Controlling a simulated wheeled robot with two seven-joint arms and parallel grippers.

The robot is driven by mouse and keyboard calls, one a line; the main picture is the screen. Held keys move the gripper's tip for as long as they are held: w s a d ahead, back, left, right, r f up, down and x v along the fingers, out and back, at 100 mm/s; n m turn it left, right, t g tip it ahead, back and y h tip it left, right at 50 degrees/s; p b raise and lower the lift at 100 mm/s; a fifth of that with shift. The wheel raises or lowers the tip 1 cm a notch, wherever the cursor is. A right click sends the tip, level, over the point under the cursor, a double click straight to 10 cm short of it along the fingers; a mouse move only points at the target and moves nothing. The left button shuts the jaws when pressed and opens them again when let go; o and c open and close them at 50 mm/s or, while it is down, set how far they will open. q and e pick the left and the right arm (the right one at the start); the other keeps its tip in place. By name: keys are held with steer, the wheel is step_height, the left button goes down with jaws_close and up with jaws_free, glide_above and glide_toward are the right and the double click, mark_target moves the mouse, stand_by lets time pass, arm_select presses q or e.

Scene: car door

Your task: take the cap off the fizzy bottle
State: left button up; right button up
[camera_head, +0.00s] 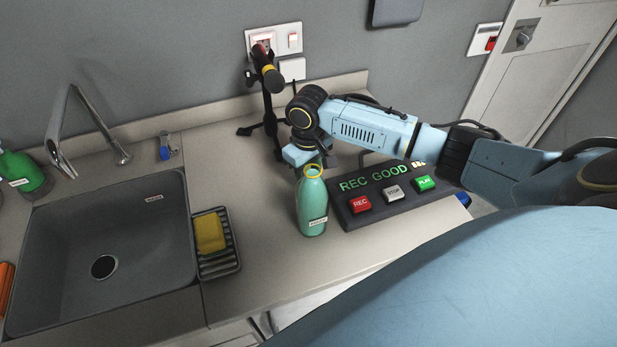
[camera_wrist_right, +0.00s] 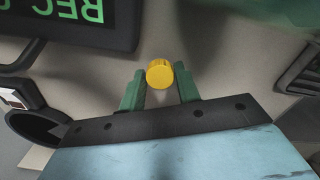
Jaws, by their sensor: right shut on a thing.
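The teal bottle (camera_head: 312,207), with a small white label, stands upright on the counter left of the control box. My left gripper is not in view.
The control box (camera_head: 376,200) with red, grey and green buttons is right of the bottle. A microphone stand (camera_head: 270,115) is behind the gripper. A soap rack (camera_head: 220,262) with a yellow sponge (camera_head: 210,232) and the sink (camera_head: 150,236) are left. Counter in front is clear.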

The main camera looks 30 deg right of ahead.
steer(key=shift+f, duration=1.25)
steer(key=shift+f, duration=0.15)
steer(key=o, duration=1.1)
steer(key=shift+c, duration=0.2)
